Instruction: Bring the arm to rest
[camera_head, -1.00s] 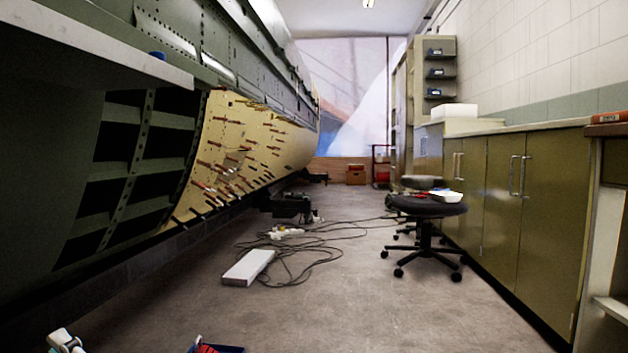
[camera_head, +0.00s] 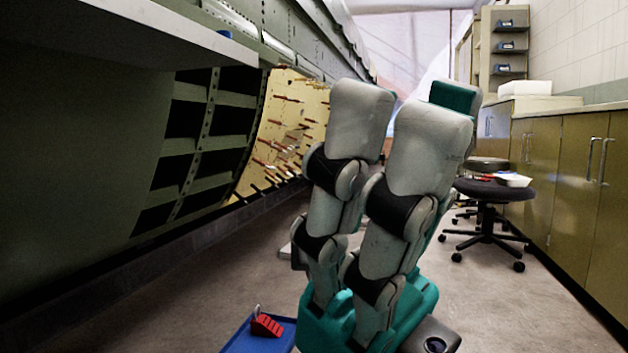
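My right gripper (camera_head: 400,130) is large in the middle of the head view, close to the camera. Its thick grey and teal fingers with black joints point up, stretched out with a gap showing between them. A teal part of another finger shows behind the right one. I see nothing held. The gripper hides part of the floor and the back of the room. My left gripper is not in view.
The green fuselage (camera_head: 95,150) with a cream panel section fills the left. A blue tray (camera_head: 240,340) with a red item (camera_head: 267,325) sits low in front. A stool (camera_head: 490,190) and olive cabinets (camera_head: 570,180) stand right. Floor between is clear.

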